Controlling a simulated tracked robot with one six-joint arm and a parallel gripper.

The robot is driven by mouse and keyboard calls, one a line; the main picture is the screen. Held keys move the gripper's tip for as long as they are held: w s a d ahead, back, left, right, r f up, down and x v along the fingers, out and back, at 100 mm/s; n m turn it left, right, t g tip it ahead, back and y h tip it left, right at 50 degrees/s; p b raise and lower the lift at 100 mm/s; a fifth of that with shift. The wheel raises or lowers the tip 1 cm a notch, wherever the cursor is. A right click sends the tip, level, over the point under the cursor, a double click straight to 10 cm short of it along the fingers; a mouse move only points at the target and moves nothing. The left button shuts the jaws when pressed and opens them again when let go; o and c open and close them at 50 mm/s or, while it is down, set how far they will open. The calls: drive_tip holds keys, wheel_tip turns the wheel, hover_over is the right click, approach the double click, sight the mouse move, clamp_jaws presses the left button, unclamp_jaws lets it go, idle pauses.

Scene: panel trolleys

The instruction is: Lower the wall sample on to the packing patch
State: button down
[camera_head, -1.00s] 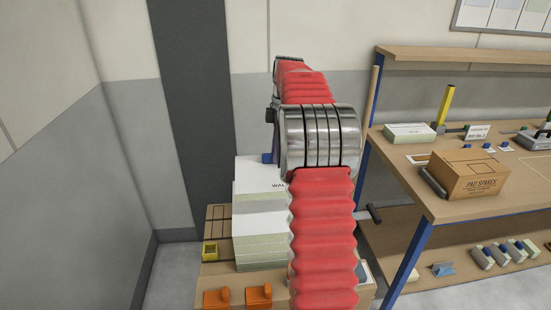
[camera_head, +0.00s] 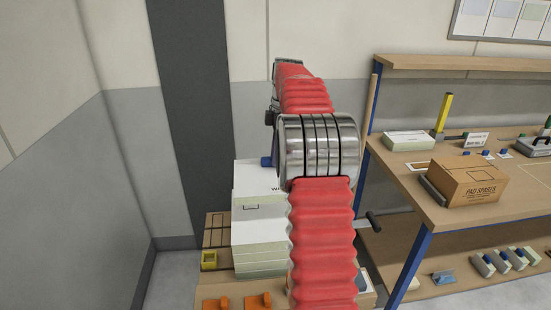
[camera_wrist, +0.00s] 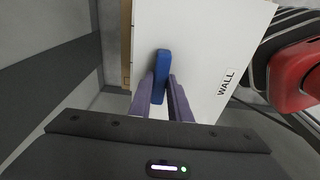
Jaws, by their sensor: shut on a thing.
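The wall sample is a white panel labelled WALL (camera_wrist: 205,45); in the head view its white face (camera_head: 258,177) shows left of my arm. My gripper (camera_wrist: 161,80) is shut on its blue handle (camera_wrist: 163,58). In the head view my arm hides the gripper, and only a bit of blue handle (camera_head: 266,161) shows. Below the sample is a stack of pale panels (camera_head: 258,255) with greenish edges. A small dark rectangular outline (camera_head: 252,207) shows on the white surface under the sample's front edge; I cannot tell whether this is the packing patch. The gap beneath the sample is unclear.
A dark wall column (camera_head: 190,110) stands behind. At the right is a workbench (camera_head: 480,219) with a PAD SPARES carton (camera_head: 470,184) and a blue post.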

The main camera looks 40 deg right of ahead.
sight(244, 169)
drive_tip(key=shift+r, duration=1.1)
drive_tip(key=w+a+f+m, duration=0.1)
drive_tip(key=a, duration=0.2)
drive_tip(key=w+a+f, duration=0.1)
drive_tip(key=w+a, duration=0.1)
drive_tip(key=w+a+f+m, duration=0.1)
drive_tip(key=a, duration=0.2)
drive_tip(key=shift+w+a+f+m, duration=0.15)
drive_tip(key=shift+w+a+m, duration=0.15)
drive_tip(key=shift+a, duration=0.05)
drive_tip(key=w+a+f+m, duration=0.1)
drive_tip(key=a+f+m, duration=0.2)
drive_tip(key=a, duration=0.6)
drive_tip(key=a+f+m, duration=0.2)
drive_tip(key=a+f, duration=0.1)
drive_tip(key=a, duration=0.7)
drive_tip(key=w+a+f+m+h, duration=0.1)
drive_tip(key=a+f+m, duration=0.2)
drive_tip(key=a, duration=0.6)
drive_tip(key=shift+w+a+f+m+t, duration=0.3)
drive_tip(key=shift+w+a+f, duration=0.05)
drive_tip(key=shift+f, duration=0.2)
